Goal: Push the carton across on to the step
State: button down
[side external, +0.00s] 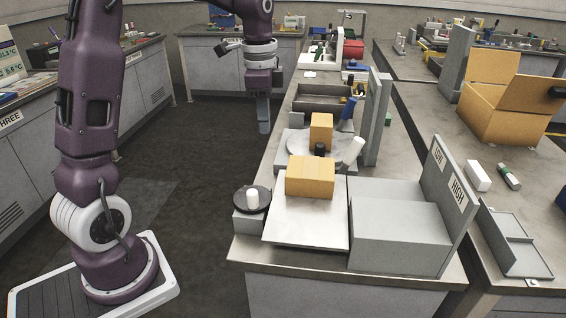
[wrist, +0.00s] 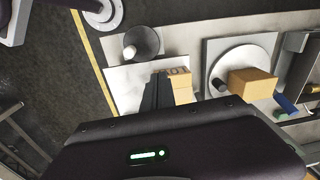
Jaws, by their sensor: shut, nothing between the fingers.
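The orange-tan carton (side external: 310,177) lies on a pale flat plate (side external: 306,222) on the bench. In the wrist view the carton (wrist: 183,88) is partly hidden behind my fingers. The grey step (side external: 400,230) stands just right of the plate, with a lower far part and a higher near part. Its upright back panel (side external: 449,185) is marked LOW and HIGH. My gripper (side external: 264,130) points down, left of the bench and apart from the carton. Its fingers are shut and empty; they also show in the wrist view (wrist: 160,76). The step is not visible there.
A second tan box (side external: 321,132) stands on a round turntable (side external: 292,143) behind the carton. A white cylinder (side external: 252,197) stands on a dark disc at the bench's left edge. A leaning white cylinder (side external: 352,151) and grey upright panels (side external: 377,115) stand farther back.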

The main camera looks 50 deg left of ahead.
jog(key=shift+m+g, duration=0.3)
jog(key=shift+m, duration=0.3)
jog(key=w+f, duration=0.1)
jog(key=f, duration=0.3)
jog(key=w+f, duration=0.1)
jog(key=f, duration=0.3)
jog(key=w+f, duration=0.2)
jog(key=f, duration=0.3)
jog(key=shift+w+a, duration=0.1)
jog(key=shift+a, duration=0.25)
jog(key=shift+w+d, duration=0.25)
jog(key=shift+d, duration=0.05)
jog(key=w+d, duration=1.4)
jog(key=shift+w+d, duration=0.25)
jog(key=shift+d, duration=0.1)
jog(key=shift+w+d, duration=0.25)
jog(key=shift+d, duration=0.1)
jog(key=shift+a, duration=0.1)
